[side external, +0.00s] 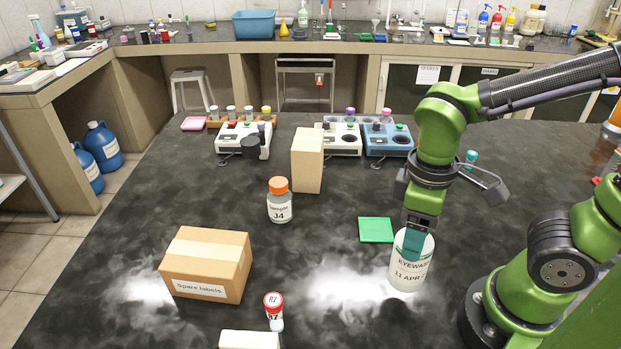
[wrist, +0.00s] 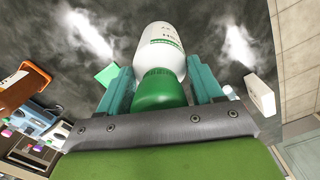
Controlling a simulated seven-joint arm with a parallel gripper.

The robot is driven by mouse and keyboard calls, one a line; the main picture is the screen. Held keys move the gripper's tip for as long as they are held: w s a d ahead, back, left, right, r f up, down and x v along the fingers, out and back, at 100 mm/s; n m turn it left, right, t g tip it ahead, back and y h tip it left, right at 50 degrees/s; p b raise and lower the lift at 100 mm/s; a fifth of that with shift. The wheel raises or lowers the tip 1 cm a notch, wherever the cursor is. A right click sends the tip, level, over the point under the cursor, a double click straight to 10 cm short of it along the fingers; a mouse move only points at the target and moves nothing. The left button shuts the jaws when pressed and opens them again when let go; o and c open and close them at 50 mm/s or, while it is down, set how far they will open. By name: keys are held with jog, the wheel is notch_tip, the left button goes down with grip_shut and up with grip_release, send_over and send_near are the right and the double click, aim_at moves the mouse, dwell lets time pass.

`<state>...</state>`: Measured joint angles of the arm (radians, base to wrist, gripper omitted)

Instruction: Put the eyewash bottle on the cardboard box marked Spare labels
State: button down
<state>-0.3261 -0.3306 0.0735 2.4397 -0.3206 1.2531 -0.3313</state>
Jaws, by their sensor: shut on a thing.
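The eyewash bottle (side external: 408,274) is white with a dark-lettered label and stands upright in the side view, right of the middle of the bench. In the wrist view the white bottle (wrist: 160,48) has a green cap (wrist: 159,89). My gripper (side external: 415,243) points down over the bottle's top. In the wrist view its teal fingers (wrist: 160,88) are on both sides of the cap, shut on the bottle. I cannot tell whether the bottle's base touches the bench. The cardboard box (side external: 208,263) marked Spare labels is closed, at the front left, with nothing on it.
A green pad (side external: 376,230) lies just left of the bottle. An orange-lidded sample jar (side external: 279,205) and a tall beige block (side external: 307,160) stand farther back. A red-capped vial (side external: 274,312) and a white box (side external: 249,340) are right of the cardboard box. Instruments (side external: 388,140) stand behind.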

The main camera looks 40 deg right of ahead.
jog(key=w+a+r, duration=0.9)
jog(key=w+a, duration=0.4)
jog(key=w+a+f, duration=0.5)
jog(key=w+a, duration=0.3)
jog(key=w, duration=0.4)
jog(key=shift+w+a+f, duration=0.15)
jog(key=shift+w+a, duration=0.15)
jog(key=shift+f, duration=0.15)
jog(key=shift+c, duration=0.8)
grip_release()
jog(key=shift+f, duration=0.1)
